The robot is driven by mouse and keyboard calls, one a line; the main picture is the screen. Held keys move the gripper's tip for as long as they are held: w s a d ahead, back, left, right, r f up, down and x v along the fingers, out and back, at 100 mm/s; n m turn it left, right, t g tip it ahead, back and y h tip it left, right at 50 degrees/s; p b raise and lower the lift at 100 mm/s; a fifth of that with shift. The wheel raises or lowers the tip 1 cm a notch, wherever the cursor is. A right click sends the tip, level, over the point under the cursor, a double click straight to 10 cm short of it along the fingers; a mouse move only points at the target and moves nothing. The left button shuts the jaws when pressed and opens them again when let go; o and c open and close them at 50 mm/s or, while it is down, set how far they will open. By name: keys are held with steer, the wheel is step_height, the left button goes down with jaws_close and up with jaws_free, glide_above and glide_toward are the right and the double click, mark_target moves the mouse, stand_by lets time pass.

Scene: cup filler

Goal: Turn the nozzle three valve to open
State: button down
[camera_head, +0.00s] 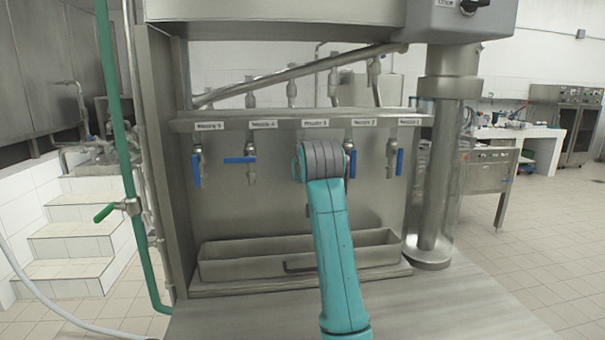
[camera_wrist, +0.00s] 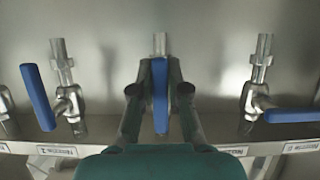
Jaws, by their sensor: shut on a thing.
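The nozzle three label (camera_head: 315,123) is on the filler's shelf in the head view; its valve is hidden behind my arm there. In the wrist view, the blue handle (camera_wrist: 160,98) of this valve stands upright, in line with its metal spout (camera_wrist: 159,43). My gripper (camera_wrist: 159,76) has one finger on each side of the handle and is shut on it. The gripper is hidden behind my arm in the head view.
Nozzle four's blue handle (camera_head: 239,160) lies sideways. Nozzle two's handle (camera_head: 351,160) is roughly upright, slightly tilted in the wrist view (camera_wrist: 38,97). Handles of nozzle five (camera_head: 196,170) and nozzle one (camera_head: 400,162) hang down. A metal trough (camera_head: 225,262) sits below.

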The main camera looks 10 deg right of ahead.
steer(key=c, duration=1.1)
jaws_free()
steer(key=shift+c, duration=0.2)
steer(key=v, duration=1.2)
